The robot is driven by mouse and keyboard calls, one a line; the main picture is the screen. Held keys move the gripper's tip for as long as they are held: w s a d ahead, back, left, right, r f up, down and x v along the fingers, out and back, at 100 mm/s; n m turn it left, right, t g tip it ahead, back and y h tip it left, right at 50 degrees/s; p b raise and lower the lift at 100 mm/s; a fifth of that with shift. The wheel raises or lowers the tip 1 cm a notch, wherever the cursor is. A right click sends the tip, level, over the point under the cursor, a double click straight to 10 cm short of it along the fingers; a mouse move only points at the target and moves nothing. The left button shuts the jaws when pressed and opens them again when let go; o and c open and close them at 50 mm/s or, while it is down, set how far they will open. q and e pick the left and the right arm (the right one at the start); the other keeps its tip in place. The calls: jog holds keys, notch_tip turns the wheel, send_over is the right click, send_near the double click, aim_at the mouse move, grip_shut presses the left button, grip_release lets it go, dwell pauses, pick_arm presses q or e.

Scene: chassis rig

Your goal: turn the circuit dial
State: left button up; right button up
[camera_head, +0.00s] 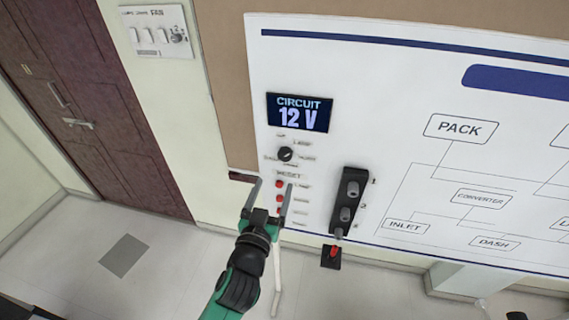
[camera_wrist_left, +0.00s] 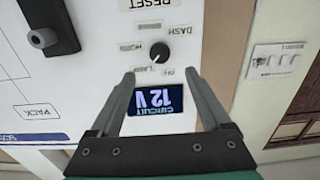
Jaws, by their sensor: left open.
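The circuit dial (camera_head: 285,154) is a small round black knob on the white panel, just below the display (camera_head: 299,112) that reads "CIRCUIT 12 V". Printed labels surround the dial. My left gripper (camera_head: 270,184) is open and empty, below the dial in the head view and apart from it. In the left wrist view the dial (camera_wrist_left: 159,51) lies ahead, beyond the two spread fingers (camera_wrist_left: 166,78), and the picture is upside down. My right gripper is not in view.
Red buttons (camera_head: 279,198) sit below the dial, close to my left fingers. A black connector block (camera_head: 348,202) stands out from the panel to the right. A red switch (camera_head: 332,252) is lower down. A fan switch plate (camera_head: 156,32) and a brown door (camera_head: 85,100) are left.

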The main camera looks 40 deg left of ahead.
aim_at(284, 157)
pick_arm(q)
jog(key=x, duration=1)
jog(key=shift+w+p, duration=0.1)
jog(key=shift+p, duration=0.2)
grip_shut()
jog(key=shift+m, duration=0.3)
jog(key=m+p, duration=0.1)
jog(key=m, duration=0.4)
jog(key=shift+r, duration=0.15)
jog(key=m+p, duration=0.1)
jog(key=m, duration=0.5)
jog(key=shift+p, duration=0.35)
